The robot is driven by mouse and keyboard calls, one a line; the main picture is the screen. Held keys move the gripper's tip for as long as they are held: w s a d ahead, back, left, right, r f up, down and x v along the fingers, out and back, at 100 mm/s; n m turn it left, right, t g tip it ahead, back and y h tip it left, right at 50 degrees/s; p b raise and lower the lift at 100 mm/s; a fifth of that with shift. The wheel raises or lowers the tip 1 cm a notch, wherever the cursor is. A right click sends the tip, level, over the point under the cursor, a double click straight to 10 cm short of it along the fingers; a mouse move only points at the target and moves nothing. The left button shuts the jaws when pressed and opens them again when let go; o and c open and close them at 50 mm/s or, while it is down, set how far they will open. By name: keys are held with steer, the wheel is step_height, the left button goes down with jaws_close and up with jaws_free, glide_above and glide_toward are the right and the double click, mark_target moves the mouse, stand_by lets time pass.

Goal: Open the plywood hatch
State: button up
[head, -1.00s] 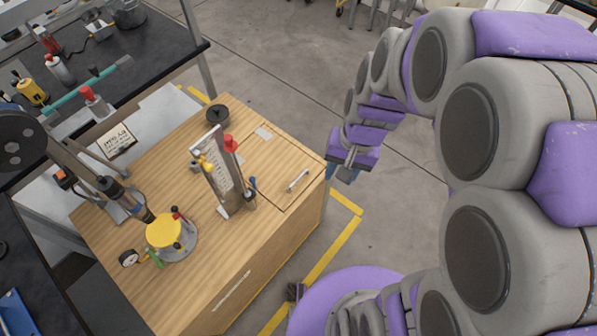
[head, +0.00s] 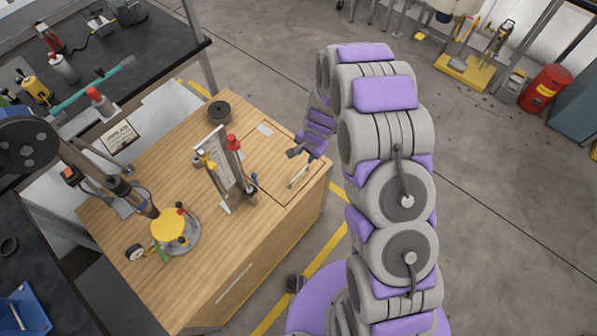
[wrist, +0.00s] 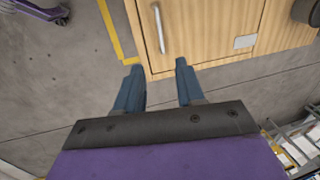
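The plywood hatch (head: 272,168) is a flat, closed panel in the right part of the wooden cabinet top. Its pale bar handle (head: 299,172) is near the front right edge; it also shows in the wrist view (wrist: 159,28). A small light plate (wrist: 244,42) lies on the wood to the right of the handle in the wrist view. My gripper (wrist: 158,74) is open and empty, its two blue fingers apart. The handle lies ahead of the gap between the fingertips, not between them. In the head view my gripper (head: 294,153) appears close to the handle.
On the cabinet top, a tall metal gauge stand (head: 230,170) stands left of the hatch. A yellow round fixture (head: 169,225) and a dark round pot (head: 219,112) are also there. Open floor with a yellow line (head: 315,265) lies to the right.

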mark_target(298, 175)
steer(key=a+f+b, duration=0.1)
steer(key=f, duration=0.5)
steer(key=w+f+b, duration=0.1)
steer(key=f, duration=0.5)
steer(key=w+a+f, duration=0.1)
steer(key=f, duration=0.6)
steer(key=shift+w+a+b, duration=0.25)
steer(key=shift+a+b, duration=0.1)
steer(key=shift+b, duration=0.05)
steer(key=shift+r, duration=0.1)
steer(key=shift+c, duration=0.5)
jaws_close()
